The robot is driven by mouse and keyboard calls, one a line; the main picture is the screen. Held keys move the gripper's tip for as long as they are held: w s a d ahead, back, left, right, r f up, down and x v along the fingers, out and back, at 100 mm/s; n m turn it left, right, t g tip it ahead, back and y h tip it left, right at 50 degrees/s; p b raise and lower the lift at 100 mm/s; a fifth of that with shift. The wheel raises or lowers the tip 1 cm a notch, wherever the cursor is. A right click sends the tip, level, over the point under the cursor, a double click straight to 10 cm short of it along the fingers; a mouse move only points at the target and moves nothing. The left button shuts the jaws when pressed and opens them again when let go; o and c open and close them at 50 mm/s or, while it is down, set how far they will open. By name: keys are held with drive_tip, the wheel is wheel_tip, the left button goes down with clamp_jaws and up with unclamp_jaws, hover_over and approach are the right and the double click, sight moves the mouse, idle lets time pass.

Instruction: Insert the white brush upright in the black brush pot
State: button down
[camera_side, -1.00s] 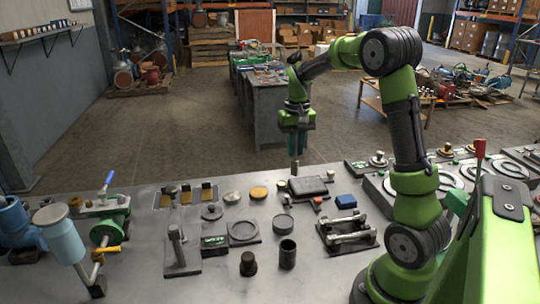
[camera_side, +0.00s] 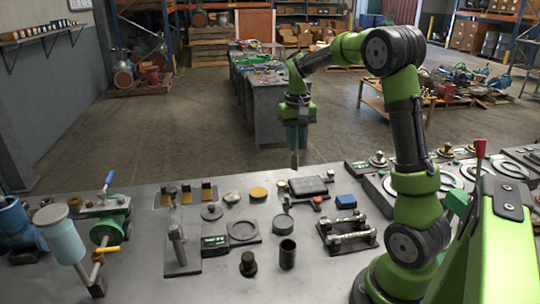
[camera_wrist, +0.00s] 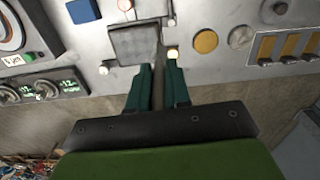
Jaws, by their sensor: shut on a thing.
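My gripper (camera_side: 296,147) is up beyond the far edge of the bench, pointing down. It is shut on a slim upright stick, taken as the white brush (camera_side: 295,159), which looks greyish and sticks out below the fingers. In the wrist view the brush (camera_wrist: 159,48) shows between the two dark green fingers (camera_wrist: 160,75); its bristles cannot be made out. The black brush pot (camera_side: 287,255), a dark open-topped cylinder, stands upright at the front middle of the bench, well nearer the side camera than my gripper.
A dark knobbed piece (camera_side: 248,264) stands left of the pot. A shallow round dish (camera_side: 283,224) lies behind it, and a rack with metal bars (camera_side: 347,233) to its right. A black flat block (camera_side: 310,186) lies near the far edge. A post on a base (camera_side: 177,247) rises at left.

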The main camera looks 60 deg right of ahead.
idle(0.3)
drive_tip(key=shift+w+a+r, duration=0.2)
drive_tip(key=shift+w+a, duration=0.05)
drive_tip(key=shift+a, duration=0.1)
drive_tip(key=s+a+r+n, duration=0.3)
drive_tip(key=a, duration=0.6)
drive_tip(key=s+a+r+n, duration=0.2)
drive_tip(key=a+n, duration=0.2)
drive_tip(key=a, duration=0.5)
drive_tip(key=s+a+f+n, duration=0.2)
drive_tip(key=s+a+n, duration=0.15)
drive_tip(key=s, duration=0.35)
wheel_tip(320, 180, down, 12)
drive_tip(key=shift+w+a+r, duration=0.2)
